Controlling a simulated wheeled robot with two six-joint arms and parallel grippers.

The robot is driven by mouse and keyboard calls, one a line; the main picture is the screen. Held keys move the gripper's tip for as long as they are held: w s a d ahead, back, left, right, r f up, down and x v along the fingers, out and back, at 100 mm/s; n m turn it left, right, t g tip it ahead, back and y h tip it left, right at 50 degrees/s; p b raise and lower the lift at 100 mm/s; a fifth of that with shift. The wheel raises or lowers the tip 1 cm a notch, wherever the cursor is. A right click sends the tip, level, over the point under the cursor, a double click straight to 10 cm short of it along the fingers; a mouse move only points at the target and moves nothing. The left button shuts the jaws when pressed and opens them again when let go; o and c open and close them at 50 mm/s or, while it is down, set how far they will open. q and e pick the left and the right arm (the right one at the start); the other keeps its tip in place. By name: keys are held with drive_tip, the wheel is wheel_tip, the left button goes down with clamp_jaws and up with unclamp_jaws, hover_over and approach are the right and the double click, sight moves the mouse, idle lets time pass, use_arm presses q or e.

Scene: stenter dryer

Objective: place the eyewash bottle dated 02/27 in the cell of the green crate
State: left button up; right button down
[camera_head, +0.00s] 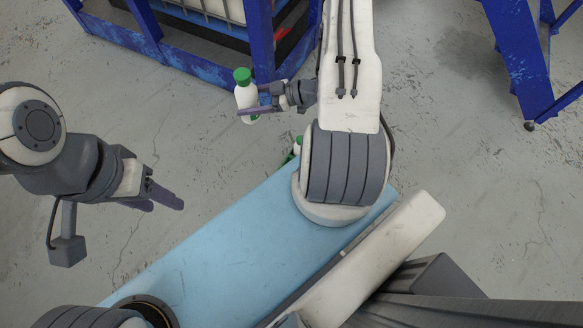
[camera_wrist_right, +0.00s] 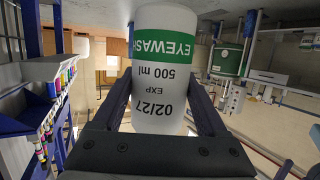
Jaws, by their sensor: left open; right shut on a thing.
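The white eyewash bottle (camera_head: 245,97) with a green cap is held upright above the floor in the head view. In the right wrist view, its label on the bottle (camera_wrist_right: 163,78) reads EYEWASH, 500 ml, EXP 02/27, upside down in the picture. My right gripper (camera_head: 256,108) is shut on this bottle's body. My left gripper (camera_head: 160,195) is open and empty at the left, well apart from the bottle. No green crate can be clearly made out in the head view.
A small green and white thing (camera_head: 297,147) shows beside my right arm, mostly hidden. A blue metal frame (camera_head: 190,62) stands beyond the bottle. Another blue frame (camera_head: 527,65) stands at the upper right. Grey floor (camera_head: 200,150) lies open between my grippers.

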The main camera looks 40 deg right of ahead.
drive_tip(key=d+f+m+h+b, duration=0.1)
drive_tip(key=d+f+b, duration=0.3)
drive_tip(key=f+b, duration=1.2)
drive_tip(key=s+d+f+m+t+b, duration=0.1)
drive_tip(key=d+f+b, duration=0.4)
drive_tip(key=f+b, duration=1.2)
drive_tip(key=d+f+t+h+b, duration=0.1)
drive_tip(key=d+f+b, duration=0.4)
drive_tip(key=f+b, duration=1.2)
wheel_tip(320, 180, down, 6)
drive_tip(key=shift+s+f+m+h, duration=0.2)
drive_tip(key=shift+m+h, duration=0.1)
drive_tip(key=shift+m, duration=0.1)
drive_tip(key=shift+d, duration=0.1)
drive_tip(key=shift+f, duration=0.1)
drive_tip(key=shift+f+b, duration=0.4)
drive_tip(key=shift+f, duration=0.15)
unclamp_jaws()
drive_tip(key=shift+r, duration=0.1)
